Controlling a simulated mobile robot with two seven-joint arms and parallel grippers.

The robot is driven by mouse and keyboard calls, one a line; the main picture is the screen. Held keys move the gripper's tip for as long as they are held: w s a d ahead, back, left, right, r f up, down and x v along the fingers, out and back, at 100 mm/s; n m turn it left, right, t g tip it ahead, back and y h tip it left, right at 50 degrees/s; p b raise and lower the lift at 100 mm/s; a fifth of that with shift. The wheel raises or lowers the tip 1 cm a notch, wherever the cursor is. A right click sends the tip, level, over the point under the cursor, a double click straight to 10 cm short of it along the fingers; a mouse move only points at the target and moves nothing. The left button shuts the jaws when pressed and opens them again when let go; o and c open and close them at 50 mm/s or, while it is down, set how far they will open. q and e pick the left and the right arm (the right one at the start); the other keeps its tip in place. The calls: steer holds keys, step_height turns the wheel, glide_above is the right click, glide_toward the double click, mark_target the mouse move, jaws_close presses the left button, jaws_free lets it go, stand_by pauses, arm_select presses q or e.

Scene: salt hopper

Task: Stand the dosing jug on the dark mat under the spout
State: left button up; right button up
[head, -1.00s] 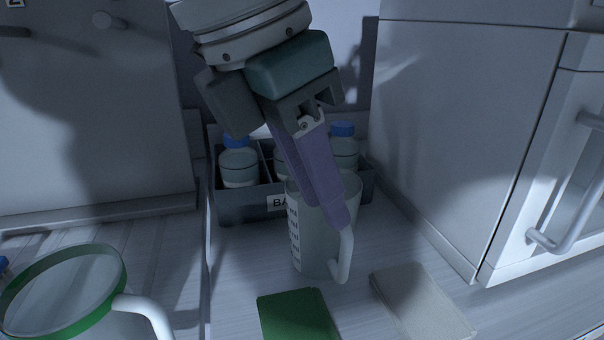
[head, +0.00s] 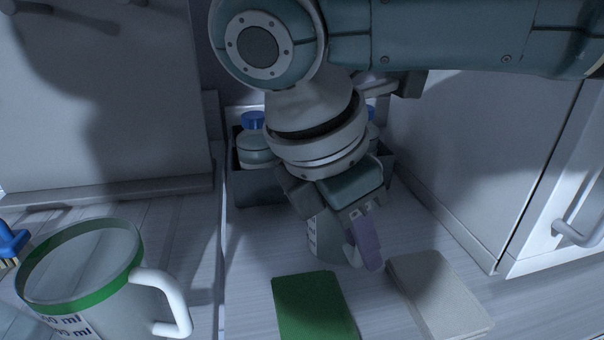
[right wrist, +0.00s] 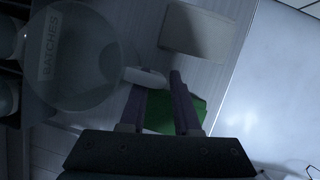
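A clear jug (head: 322,238) with a white handle and scale marks stands upright on the counter, partly hidden by my right gripper (head: 364,262). Its round rim shows in the right wrist view (right wrist: 82,58). The fingers of my right gripper (right wrist: 158,84) are apart, with the jug's handle (right wrist: 146,77) at the fingertips; I cannot tell whether they touch it. A second jug (head: 85,268) with a green rim and white handle stands at the front left. I cannot tell which is the dosing jug. The dark mat and spout are not clearly visible. My left gripper is out of view.
A dark crate (head: 262,190) labelled "BATCHES" holds blue-capped bottles behind the clear jug. A green pad (head: 314,306) and a pale grey pad (head: 438,292) lie in front. A blue brush (head: 10,243) is at the left edge. A cabinet with handles (head: 580,236) stands right.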

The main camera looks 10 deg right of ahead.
jaws_close()
stand_by(1.4)
